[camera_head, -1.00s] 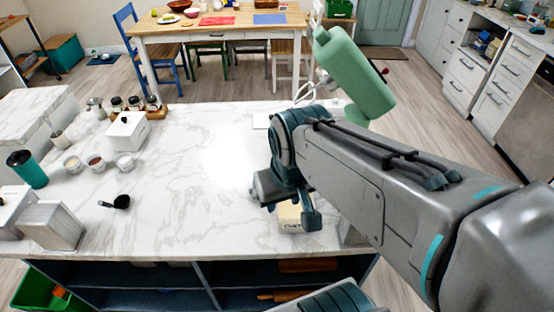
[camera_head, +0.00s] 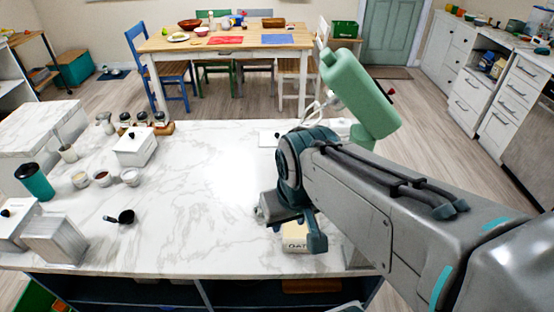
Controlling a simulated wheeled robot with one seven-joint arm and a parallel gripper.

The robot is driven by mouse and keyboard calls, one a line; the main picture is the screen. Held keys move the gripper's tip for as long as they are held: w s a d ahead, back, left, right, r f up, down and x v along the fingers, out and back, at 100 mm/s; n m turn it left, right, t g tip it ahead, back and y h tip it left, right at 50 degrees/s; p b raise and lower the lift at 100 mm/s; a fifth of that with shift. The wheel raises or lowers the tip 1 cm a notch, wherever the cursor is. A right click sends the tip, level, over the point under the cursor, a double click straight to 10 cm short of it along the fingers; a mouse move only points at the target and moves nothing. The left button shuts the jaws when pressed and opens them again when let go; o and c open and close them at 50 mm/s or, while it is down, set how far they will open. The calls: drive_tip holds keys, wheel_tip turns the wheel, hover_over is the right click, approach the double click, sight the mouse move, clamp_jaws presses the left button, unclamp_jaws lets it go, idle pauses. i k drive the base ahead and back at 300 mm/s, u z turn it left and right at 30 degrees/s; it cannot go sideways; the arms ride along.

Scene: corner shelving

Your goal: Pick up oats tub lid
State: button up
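The oats tub (camera_head: 298,243) stands near the front edge of the marble counter, right of centre, with part of its lettering showing. My gripper (camera_head: 318,240) is over and in front of the tub and hides much of it. The tub's lid cannot be made out behind my wrist and gripper. Whether the fingers touch the tub or the lid, and whether they are open or shut, I cannot tell.
The marble counter (camera_head: 200,240) is clear in the middle. A black scoop (camera_head: 125,216), small bowls (camera_head: 102,178), a white box (camera_head: 135,150) and a teal tumbler (camera_head: 35,182) stand at the left. A green stand mixer (camera_head: 360,95) stands behind my arm.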

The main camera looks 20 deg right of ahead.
sight(271, 138)
drive_tip(key=z, duration=3.2)
drive_tip(key=i, duration=2.5)
drive_tip(key=u, duration=2.95)
drive_tip(key=i, duration=1.7)
